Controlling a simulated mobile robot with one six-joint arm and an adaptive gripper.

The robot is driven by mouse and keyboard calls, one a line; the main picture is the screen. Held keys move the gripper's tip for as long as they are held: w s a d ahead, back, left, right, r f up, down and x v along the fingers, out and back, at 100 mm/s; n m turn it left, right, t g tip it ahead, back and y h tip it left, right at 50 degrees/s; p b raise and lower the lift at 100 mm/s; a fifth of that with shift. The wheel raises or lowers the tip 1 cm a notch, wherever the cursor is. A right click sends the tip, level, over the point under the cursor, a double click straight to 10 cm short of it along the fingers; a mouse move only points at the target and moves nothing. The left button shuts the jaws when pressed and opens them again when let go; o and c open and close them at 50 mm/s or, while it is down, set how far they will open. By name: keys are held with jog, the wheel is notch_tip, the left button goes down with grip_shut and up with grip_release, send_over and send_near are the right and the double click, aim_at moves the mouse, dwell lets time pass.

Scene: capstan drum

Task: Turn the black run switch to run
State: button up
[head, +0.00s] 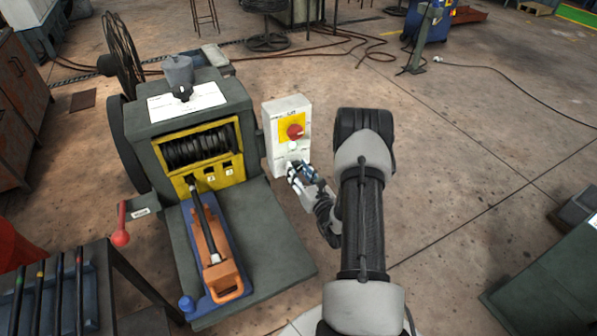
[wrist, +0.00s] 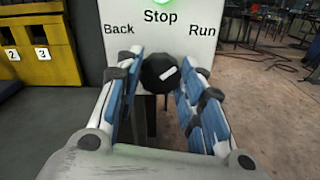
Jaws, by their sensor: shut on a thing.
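The black run switch (wrist: 157,74) is a round knob low on the front of the white control box (wrist: 188,12). Its white mark slants up and to the right, towards the printed word Run. Back is printed at its upper left and Stop above it. My gripper (wrist: 158,88) has its blue-padded fingers on either side of the knob and is shut on it. In the head view my gripper (head: 303,175) is at the lower front of the white control box (head: 274,128) and hides the switch.
A red button (head: 295,131) on a yellow plate is above the switch. The grey capstan machine (head: 150,150) with its yellow-framed drum stands left of the box. An orange handle (head: 212,255) lies on its blue base in front.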

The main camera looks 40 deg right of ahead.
jog(key=o, duration=1.1)
jog(key=shift+c, duration=0.2)
jog(key=v, duration=1.2)
